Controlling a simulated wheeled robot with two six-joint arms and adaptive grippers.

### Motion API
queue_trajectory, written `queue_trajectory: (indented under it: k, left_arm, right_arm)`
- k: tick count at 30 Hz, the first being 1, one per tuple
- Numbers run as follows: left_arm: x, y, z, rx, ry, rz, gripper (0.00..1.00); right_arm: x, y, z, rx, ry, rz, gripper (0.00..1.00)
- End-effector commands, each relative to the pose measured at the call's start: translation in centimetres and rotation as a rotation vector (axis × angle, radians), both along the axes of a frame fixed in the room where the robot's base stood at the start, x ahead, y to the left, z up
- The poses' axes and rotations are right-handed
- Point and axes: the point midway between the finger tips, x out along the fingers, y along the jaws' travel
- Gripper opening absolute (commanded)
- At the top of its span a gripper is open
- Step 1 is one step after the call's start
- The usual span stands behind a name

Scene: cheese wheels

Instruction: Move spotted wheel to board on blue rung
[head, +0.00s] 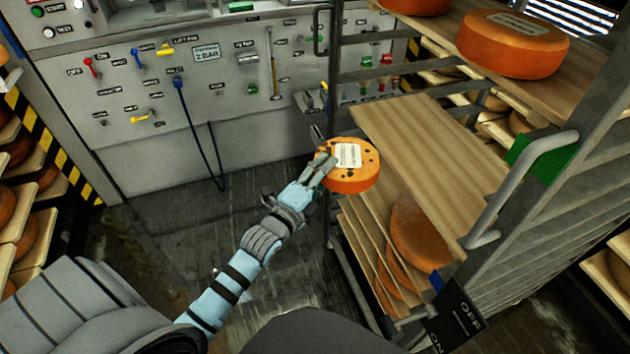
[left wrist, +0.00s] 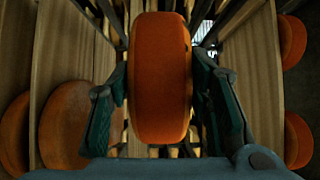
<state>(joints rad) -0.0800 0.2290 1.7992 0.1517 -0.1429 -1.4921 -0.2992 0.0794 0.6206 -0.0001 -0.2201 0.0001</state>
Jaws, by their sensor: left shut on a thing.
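The spotted wheel (head: 348,178) is orange with dark spots and a white label on top. My left gripper (head: 322,170) is shut on its left side and holds it in the air at the left edge of the rack. In the left wrist view, the wheel (left wrist: 161,80) sits between both fingers. A bare wooden board (head: 430,165) lies in the rack just right of the wheel. A small blue mark (head: 437,281) shows low on the rack's near side, below that board. Whether a board rests at the blue mark is unclear. My right gripper is not seen.
Lower boards hold orange wheels (head: 418,235). An upper board carries a large labelled wheel (head: 512,45). A green mark (head: 528,150) and a grey handle (head: 520,185) are on the rack's near side. A control panel (head: 215,80) stands behind. Open floor lies left of the rack.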

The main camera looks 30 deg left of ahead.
Motion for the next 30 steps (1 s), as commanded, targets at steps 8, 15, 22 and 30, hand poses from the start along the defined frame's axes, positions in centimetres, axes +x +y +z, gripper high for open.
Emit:
queue_trajectory:
  k: [8,15,22,30]
  left_arm:
    - [2.7,-2.3,0.1,-0.003,-0.012,-0.003,0.00]
    - [5.0,-4.2,0.1,-0.003,-0.010,-0.002,0.00]
    - [7.2,-6.0,0.1,-0.003,-0.010,-0.002,0.00]
    - [9.8,-8.2,0.0,-0.002,-0.009,-0.002,0.00]
  right_arm:
    - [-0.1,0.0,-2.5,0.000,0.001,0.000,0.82]
    - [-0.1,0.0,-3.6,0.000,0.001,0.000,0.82]
    - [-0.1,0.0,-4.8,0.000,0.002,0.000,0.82]
    - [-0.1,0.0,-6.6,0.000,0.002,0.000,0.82]
